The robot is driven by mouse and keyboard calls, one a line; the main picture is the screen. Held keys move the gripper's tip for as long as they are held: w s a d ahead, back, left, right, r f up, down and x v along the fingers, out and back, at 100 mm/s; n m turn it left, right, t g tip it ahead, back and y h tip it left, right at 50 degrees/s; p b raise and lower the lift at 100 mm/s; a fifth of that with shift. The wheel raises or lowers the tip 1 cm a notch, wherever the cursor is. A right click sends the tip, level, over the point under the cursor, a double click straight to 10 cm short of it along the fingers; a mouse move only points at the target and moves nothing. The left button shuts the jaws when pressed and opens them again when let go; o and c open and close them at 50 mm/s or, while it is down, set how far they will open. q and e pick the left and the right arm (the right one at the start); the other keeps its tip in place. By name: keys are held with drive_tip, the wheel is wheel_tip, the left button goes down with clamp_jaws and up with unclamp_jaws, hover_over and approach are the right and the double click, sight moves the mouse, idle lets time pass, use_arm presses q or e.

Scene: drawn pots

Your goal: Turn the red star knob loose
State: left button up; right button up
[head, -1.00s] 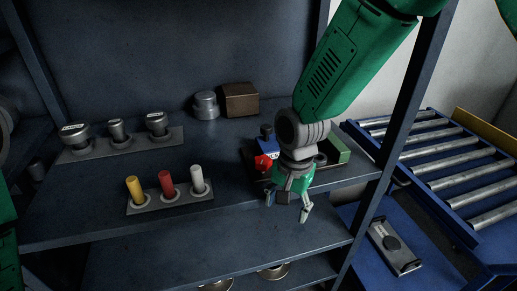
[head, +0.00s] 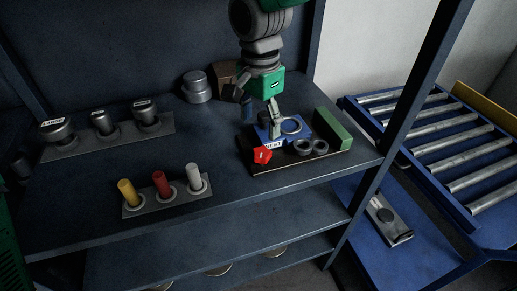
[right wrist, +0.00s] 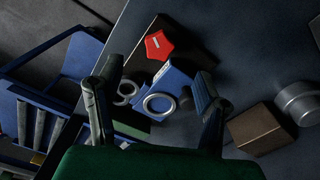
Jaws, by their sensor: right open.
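The red star knob (head: 262,156) sits at the front of a blue block (head: 293,136) on a dark board (head: 285,167) on the shelf. In the right wrist view the knob (right wrist: 158,45) shows its five-sided face with a pale mark, beyond the fingertips. The blue block (right wrist: 172,80) with its grey ring (right wrist: 158,105) lies between the fingers in that view. My right gripper (head: 258,110) is open and empty, pointing down above and behind the blue block, apart from the knob. Whether a finger touches the block is unclear. My left gripper is not in view.
Grey rings (head: 310,147) and a green block (head: 332,130) share the board. A brown block (head: 224,80) and a grey stepped cylinder (head: 196,87) stand behind. Yellow, red and white pegs (head: 161,183) stand front left. A shelf post (head: 425,85) rises at right.

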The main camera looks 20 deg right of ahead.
sight(259, 153)
wheel_tip(259, 153, down, 10)
drive_tip(key=shift+w+r, duration=0.1)
drive_tip(key=shift+r, duration=0.05)
drive_tip(key=c, duration=1.2)
